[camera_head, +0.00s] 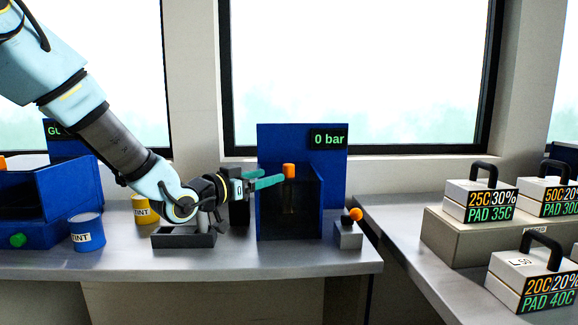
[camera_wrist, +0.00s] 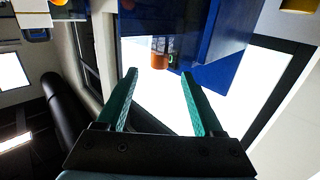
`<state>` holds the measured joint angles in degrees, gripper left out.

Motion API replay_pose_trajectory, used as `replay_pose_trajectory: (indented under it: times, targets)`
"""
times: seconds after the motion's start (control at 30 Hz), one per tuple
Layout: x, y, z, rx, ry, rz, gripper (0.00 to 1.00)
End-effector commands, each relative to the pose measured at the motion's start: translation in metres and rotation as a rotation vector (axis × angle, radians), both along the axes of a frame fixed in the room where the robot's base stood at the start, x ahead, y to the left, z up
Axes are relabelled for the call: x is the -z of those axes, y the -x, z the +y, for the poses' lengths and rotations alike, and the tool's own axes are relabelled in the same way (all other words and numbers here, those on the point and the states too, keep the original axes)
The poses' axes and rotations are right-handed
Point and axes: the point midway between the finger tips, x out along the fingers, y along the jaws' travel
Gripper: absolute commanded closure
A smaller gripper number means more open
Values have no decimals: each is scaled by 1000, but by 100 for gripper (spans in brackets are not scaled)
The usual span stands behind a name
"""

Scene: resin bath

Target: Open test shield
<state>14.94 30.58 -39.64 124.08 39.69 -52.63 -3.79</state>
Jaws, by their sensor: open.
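The blue test box (camera_head: 333,142) stands on the bench with a "0 bar" display (camera_head: 328,139) at its upper right. Its front is a dark, see-through-looking shield (camera_head: 288,210); whether it is fully closed I cannot tell. An orange knob (camera_head: 289,171) sits at the top of this front. My gripper (camera_head: 268,180) is left of the knob, its green fingers pointing toward it. In the wrist view my gripper (camera_wrist: 158,74) is open and empty. The orange knob (camera_wrist: 160,54) appears just beyond and between the fingertips, with the blue box (camera_wrist: 215,60) to its right.
A small grey block with an orange-tipped lever (camera_head: 348,232) stands right of the box. A dark tray (camera_head: 183,238), a yellow tint cup (camera_head: 145,212) and a blue tint cup (camera_head: 87,235) are to the left. Labelled pads (camera_head: 478,198) stand on the right bench.

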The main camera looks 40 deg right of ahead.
Motion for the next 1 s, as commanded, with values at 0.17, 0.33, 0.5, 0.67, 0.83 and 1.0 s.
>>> replay_pose_trajectory:
  times: [0.17,0.33,0.5,0.67,0.83,1.0]
  targets:
    - [-4,4,-4,15,22,-3,31]
    - [-6,3,-17,17,26,-3,31]
    - [-7,1,-47,18,26,-2,31]
    - [-7,-2,-77,17,26,-2,31]
    - [-6,-5,-99,16,24,-2,31]
    - [-5,-6,-110,16,23,-3,31]
